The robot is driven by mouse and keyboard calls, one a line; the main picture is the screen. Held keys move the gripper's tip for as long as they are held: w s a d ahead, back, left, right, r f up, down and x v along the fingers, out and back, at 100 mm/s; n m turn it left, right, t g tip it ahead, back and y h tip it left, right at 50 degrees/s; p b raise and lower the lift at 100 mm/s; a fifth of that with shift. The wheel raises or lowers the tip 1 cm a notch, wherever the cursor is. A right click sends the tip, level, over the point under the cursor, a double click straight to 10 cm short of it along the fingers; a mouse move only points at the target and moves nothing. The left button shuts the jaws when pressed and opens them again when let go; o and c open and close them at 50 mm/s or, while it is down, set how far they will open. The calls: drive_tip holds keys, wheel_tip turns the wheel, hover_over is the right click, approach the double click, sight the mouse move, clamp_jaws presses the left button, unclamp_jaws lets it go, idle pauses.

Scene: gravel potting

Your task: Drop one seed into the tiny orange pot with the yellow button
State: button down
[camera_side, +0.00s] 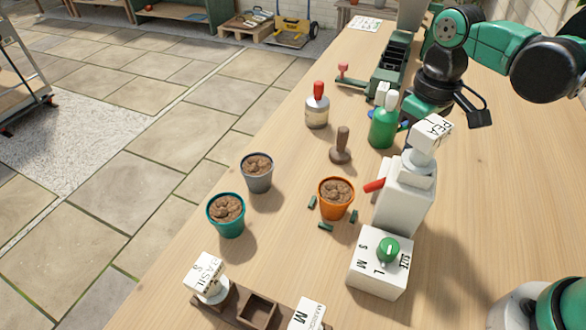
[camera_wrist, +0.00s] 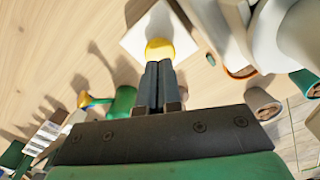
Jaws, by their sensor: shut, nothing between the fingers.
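The orange pot (camera_side: 336,197), filled with brown soil, stands by the red spout (camera_side: 374,185) of a white seed dispenser (camera_side: 403,195) with a "PEA" label (camera_side: 431,132). In the wrist view only part of the orange pot's rim (camera_wrist: 240,73) shows. The yellow button (camera_wrist: 159,48) sits on a white plate (camera_wrist: 135,41) in the wrist view; I cannot make it out in the side view. My gripper (camera_wrist: 158,66) is shut and empty, its fingertips at the button's edge. I cannot tell whether they touch it. The fingertips are hidden in the side view. No seed is visible.
A white box with a green knob (camera_side: 388,250) stands in front of the dispenser. Grey (camera_side: 257,175) and teal (camera_side: 227,217) soil-filled pots stand left. Small green pieces surround the orange pot.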

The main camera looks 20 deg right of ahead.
drive_tip(key=shift+f, duration=0.15)
drive_tip(key=shift+f, duration=1.4)
drive_tip(key=shift+r, duration=1.55)
drive_tip(key=shift+r, duration=0.1)
drive_tip(key=shift+r, duration=2.45)
drive_tip(key=s+d+m+t, duration=0.1)
drive_tip(key=t, duration=0.1)
drive_tip(key=s+d+m+t, duration=0.1)
drive_tip(key=t, duration=0.1)
drive_tip(key=s+d+f+m+t, duration=0.1)
drive_tip(key=d+t, duration=0.1)
drive_tip(key=t, duration=0.1)
